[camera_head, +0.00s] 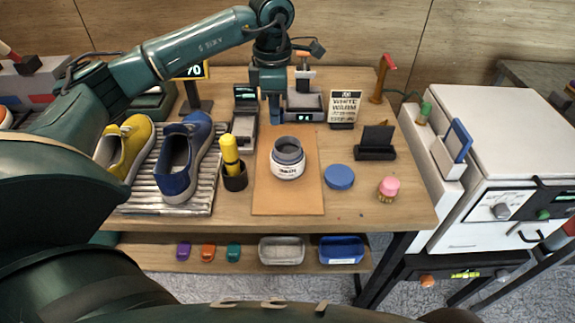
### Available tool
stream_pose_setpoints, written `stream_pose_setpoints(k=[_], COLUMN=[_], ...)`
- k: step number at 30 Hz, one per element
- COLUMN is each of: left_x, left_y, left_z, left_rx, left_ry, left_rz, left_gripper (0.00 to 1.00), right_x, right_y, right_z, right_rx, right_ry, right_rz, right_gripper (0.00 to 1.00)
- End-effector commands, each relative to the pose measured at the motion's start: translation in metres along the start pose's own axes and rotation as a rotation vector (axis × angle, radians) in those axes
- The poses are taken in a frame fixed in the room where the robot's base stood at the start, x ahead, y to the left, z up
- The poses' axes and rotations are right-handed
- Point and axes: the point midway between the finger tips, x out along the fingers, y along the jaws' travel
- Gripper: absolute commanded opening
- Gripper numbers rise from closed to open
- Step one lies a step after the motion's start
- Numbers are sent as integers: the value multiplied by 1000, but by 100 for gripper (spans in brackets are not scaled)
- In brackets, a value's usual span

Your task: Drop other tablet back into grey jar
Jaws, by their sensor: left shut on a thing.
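The grey jar (288,160), white-labelled with a grey rim, stands upright and open on a tan board in the middle of the table. A round blue lid (339,177) lies on the table to its right. My left gripper (275,118) points down just behind and slightly left of the jar, apart from it. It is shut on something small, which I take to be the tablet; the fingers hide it. The jar's inside looks dark and its contents cannot be made out. My right gripper is not in view.
Yellow (126,144) and blue (182,160) sneakers sit on a ribbed rack at left. A yellow marker in a dark cup (235,178) stands left of the jar. The board's front is clear.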

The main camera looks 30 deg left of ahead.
Motion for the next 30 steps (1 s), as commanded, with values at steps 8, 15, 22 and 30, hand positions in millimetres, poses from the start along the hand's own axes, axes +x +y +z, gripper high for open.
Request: stream_pose_setpoints(k=[8,15,22,30], left_x=[24,24,24,24], left_y=[0,0,0,0], left_z=[0,0,0,0], left_rx=[1,2,2,2], left_ry=[-1,-1,-1,-1], left_rz=[1,0,0,0], left_gripper=[0,20,38,44], right_x=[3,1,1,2], right_y=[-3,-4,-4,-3], right_z=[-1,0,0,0], right_rx=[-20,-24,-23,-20], right_ry=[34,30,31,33], right_rz=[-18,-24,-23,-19], right_gripper=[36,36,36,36])
